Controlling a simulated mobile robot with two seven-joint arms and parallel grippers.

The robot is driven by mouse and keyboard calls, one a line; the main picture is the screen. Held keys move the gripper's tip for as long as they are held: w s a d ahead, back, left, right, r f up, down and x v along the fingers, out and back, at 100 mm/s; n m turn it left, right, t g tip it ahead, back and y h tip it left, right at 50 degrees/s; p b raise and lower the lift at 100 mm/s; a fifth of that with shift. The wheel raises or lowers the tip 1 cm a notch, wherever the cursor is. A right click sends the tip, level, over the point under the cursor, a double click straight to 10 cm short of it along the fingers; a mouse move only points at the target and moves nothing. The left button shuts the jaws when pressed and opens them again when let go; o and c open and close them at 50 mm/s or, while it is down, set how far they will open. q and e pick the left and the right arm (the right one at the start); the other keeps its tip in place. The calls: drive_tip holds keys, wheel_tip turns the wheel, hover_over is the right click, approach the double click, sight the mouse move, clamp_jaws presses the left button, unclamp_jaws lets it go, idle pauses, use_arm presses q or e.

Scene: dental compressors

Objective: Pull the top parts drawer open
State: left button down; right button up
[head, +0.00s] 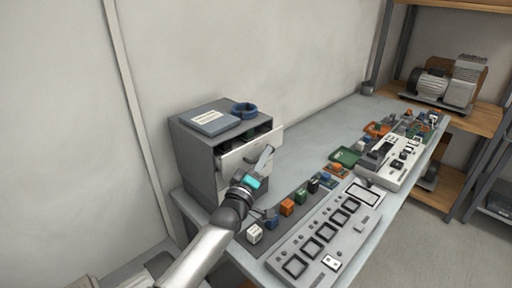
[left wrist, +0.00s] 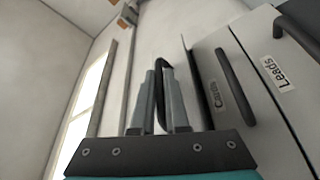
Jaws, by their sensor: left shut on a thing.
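The grey parts cabinet (head: 192,155) stands at the near left end of the bench against the wall. Its top parts drawer (head: 240,154) is pulled partly out, and dark and green contents show behind its pale front. My left gripper (head: 266,157) is at the front of this drawer. In the left wrist view its two fingers (left wrist: 162,100) are shut on a black bar handle (left wrist: 162,68). Two lower drawers, one labelled "Leads" (left wrist: 278,74), are shut beside it in that view. My right gripper is not in view.
A blue-grey binder (head: 209,118) and a blue ring (head: 244,110) lie on the cabinet. Several small coloured blocks (head: 287,207) and a grey panel with square frames (head: 312,246) occupy the bench in front. Some bare bench (head: 301,150) shows right of the drawer.

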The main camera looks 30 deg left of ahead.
use_arm(q)
drive_tip(key=s+d+p, duration=0.3)
drive_tip(key=d, duration=0.6)
drive_tip(key=shift+f, duration=0.1)
drive_tip(key=c, duration=1.2)
unclamp_jaws()
drive_tip(key=shift+s, duration=0.2)
drive_tip(key=v, duration=1.5)
drive_tip(key=shift+b, duration=0.4)
